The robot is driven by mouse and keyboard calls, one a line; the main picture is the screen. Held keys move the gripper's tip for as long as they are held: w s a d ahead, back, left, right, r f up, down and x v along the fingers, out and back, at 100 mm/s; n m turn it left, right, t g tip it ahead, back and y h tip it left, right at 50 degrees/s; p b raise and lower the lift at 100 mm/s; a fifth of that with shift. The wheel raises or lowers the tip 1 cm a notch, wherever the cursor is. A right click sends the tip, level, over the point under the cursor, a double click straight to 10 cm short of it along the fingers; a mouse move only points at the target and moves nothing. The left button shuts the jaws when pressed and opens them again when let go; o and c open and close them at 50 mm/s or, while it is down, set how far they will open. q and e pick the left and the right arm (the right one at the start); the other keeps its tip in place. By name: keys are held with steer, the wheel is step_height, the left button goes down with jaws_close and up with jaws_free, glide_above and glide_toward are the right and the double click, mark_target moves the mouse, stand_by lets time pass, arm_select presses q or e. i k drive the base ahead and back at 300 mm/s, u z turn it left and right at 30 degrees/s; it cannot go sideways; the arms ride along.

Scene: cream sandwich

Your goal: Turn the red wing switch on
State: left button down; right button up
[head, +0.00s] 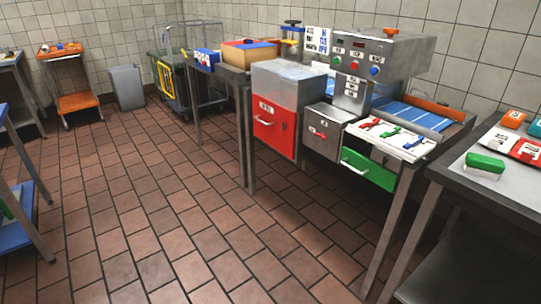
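A metal machine (400,50) stands on a table at the right of the head view. A white panel at its front carries a small red winged piece (370,123), which looks like the red wing switch. A green one (390,132) and a blue one (414,141) sit to its right. The red piece is too small for me to tell its setting. The machine's upper box also has a green knob (336,61), a red knob (354,66) and a blue knob (374,71). Neither of my grippers is in view.
A red-fronted bin (275,125) and a green drawer (368,170) are below the machine's left and front. A metal table (490,187) with a green-handled item (485,162) stands at right. The tiled floor (190,220) in front is clear.

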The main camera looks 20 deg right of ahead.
mark_target(322, 136)
steer(key=u, duration=0.55)
steer(key=i, duration=2.85)
steer(key=z, duration=1.9)
steer(key=i, duration=0.85)
steer(key=z, duration=0.75)
